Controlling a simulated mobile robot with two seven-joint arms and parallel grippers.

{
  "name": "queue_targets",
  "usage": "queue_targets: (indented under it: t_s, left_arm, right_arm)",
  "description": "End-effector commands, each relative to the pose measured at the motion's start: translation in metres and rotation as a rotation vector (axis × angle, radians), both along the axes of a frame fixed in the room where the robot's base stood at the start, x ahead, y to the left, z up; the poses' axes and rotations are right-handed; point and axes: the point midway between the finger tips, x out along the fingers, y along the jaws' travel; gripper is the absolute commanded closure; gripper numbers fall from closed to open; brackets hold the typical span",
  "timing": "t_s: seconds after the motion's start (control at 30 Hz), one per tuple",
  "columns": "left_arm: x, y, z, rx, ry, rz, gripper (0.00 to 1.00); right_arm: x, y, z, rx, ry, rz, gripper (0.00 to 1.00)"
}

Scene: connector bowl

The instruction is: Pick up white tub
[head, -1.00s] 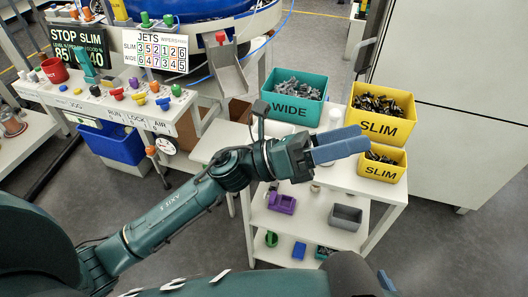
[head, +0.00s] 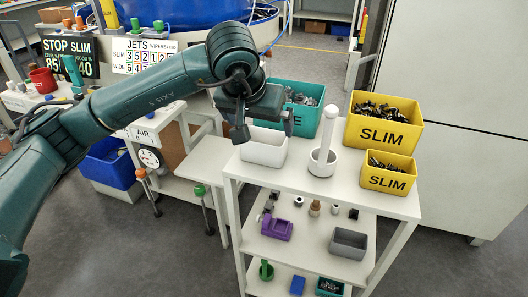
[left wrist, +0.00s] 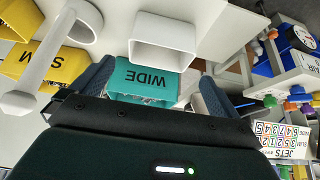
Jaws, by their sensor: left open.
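The white tub (head: 265,147) is a small open-topped rectangular box on the white table top, in front of the teal WIDE bin. In the left wrist view the tub (left wrist: 165,40) shows beyond the fingers, at the upper middle. My left gripper (head: 246,120) is above and close to the tub's back left in the head view, with little of its fingers showing there. In the left wrist view its two blue fingers (left wrist: 153,88) are spread wide with nothing held between them. My right gripper is not in view.
The teal WIDE bin (head: 288,105) is close behind the tub. A white cup with a tall white post (head: 322,160) stands to its right, then two yellow SLIM bins (head: 383,124) (head: 388,173). Lower shelves hold a purple holder (head: 275,228) and a grey box (head: 348,243).

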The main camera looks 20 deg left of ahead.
Motion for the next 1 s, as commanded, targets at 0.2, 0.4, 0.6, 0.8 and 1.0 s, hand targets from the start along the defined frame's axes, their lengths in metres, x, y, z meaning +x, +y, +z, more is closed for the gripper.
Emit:
queue_targets:
  t_s: [0.2, 0.4, 0.6, 0.8, 1.0]
  left_arm:
    - [0.018, -0.002, -0.033, -0.003, 0.003, 0.000, 0.00]
    - [0.025, -0.001, -0.045, -0.005, 0.002, -0.001, 0.00]
    - [0.039, 0.000, -0.072, -0.005, 0.005, 0.001, 0.00]
    - [0.048, 0.000, -0.085, -0.006, 0.001, -0.002, 0.00]
    - [0.049, 0.000, -0.085, -0.006, 0.000, -0.002, 0.00]
  right_arm:
    - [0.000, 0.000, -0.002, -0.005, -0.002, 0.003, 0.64]
    - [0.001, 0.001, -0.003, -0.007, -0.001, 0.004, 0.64]
    - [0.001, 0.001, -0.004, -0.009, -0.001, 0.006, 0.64]
    - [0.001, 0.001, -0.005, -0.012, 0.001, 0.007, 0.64]
    - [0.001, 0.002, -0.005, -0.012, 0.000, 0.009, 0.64]
